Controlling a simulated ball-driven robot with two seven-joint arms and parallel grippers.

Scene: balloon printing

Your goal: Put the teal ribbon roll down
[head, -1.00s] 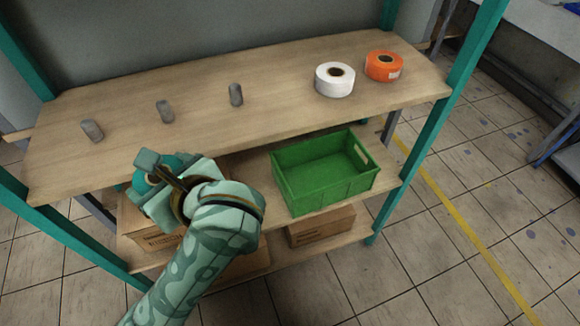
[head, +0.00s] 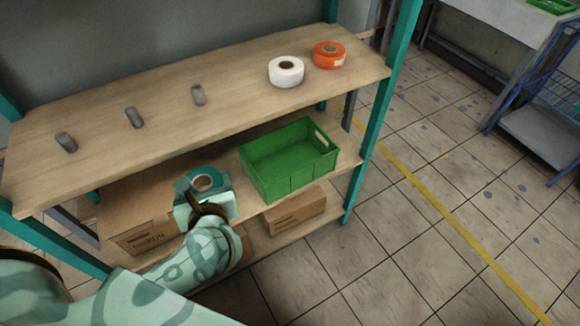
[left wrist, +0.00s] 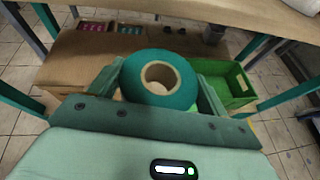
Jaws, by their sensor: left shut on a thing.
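The teal ribbon roll (head: 203,181) is held in my left gripper (head: 204,186), in front of the shelf unit and left of the green crate. In the left wrist view the teal ribbon roll (left wrist: 159,91) sits between the two fingers of my left gripper (left wrist: 158,88), its pale core facing the camera. The gripper is shut on it. In the head view the roll appears near the level of the middle shelf (head: 163,170); I cannot tell whether it touches anything. My right gripper is not in view.
A green crate (head: 290,180) stands on the middle shelf. The top shelf (head: 215,115) holds a white roll (head: 286,75), an orange roll (head: 329,58) and three grey pegs, one at its left (head: 66,142). Cardboard boxes, one at right (head: 296,209), stand below.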

